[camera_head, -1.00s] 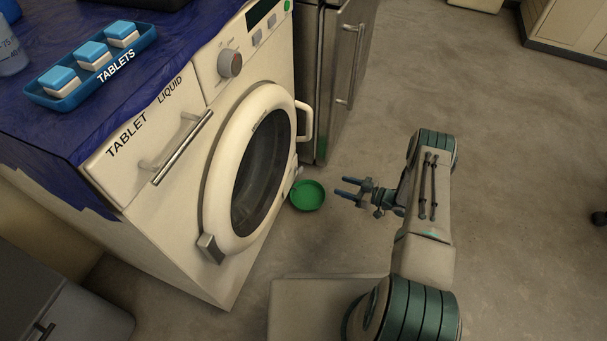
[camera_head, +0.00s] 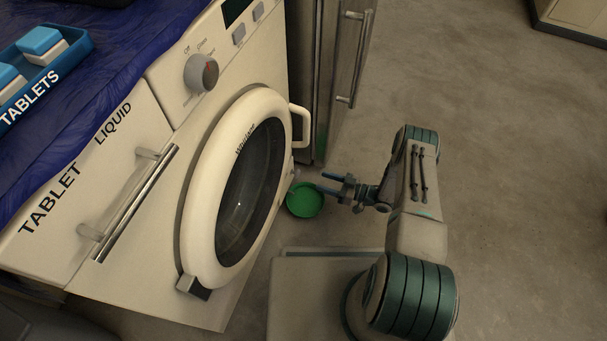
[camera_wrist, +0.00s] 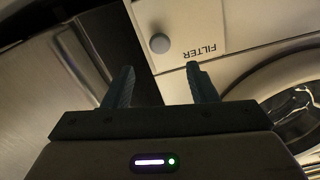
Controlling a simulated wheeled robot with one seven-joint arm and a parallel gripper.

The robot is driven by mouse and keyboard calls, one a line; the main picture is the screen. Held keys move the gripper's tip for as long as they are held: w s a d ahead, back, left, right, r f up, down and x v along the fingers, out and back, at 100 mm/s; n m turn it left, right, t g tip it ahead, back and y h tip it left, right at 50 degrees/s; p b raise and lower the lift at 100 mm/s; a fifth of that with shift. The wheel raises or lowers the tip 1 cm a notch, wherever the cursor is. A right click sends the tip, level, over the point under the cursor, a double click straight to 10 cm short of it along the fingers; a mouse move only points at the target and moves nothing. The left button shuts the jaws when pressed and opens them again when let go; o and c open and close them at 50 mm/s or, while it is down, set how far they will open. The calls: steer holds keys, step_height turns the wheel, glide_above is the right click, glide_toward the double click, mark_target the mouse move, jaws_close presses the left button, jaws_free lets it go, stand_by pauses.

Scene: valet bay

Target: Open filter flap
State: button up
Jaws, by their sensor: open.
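The filter flap (camera_wrist: 181,30) is a pale panel marked FILTER, with a round grey knob (camera_wrist: 159,43), low on the front of the washing machine (camera_head: 165,225). It appears closed in the wrist view. In the head view the flap is hidden, though a small knob may show by the door's lower right edge. My gripper (camera_head: 327,183) is open and empty, low by the machine. In the wrist view its two dark fingers (camera_wrist: 160,85) point toward the flap, with the knob beyond and between them, apart from both.
A green bowl (camera_head: 305,201) stands on the floor beside the machine, close to my gripper. A steel cabinet (camera_head: 335,75) with a bar handle stands to the right of the machine. The round door (camera_head: 192,215) is closed. The floor (camera_head: 510,200) to the right is clear.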

mark_target(299, 174)
steer(key=b+x, duration=0.2)
steer(key=x, duration=0.7)
jaws_close()
steer(key=shift+s, duration=0.15)
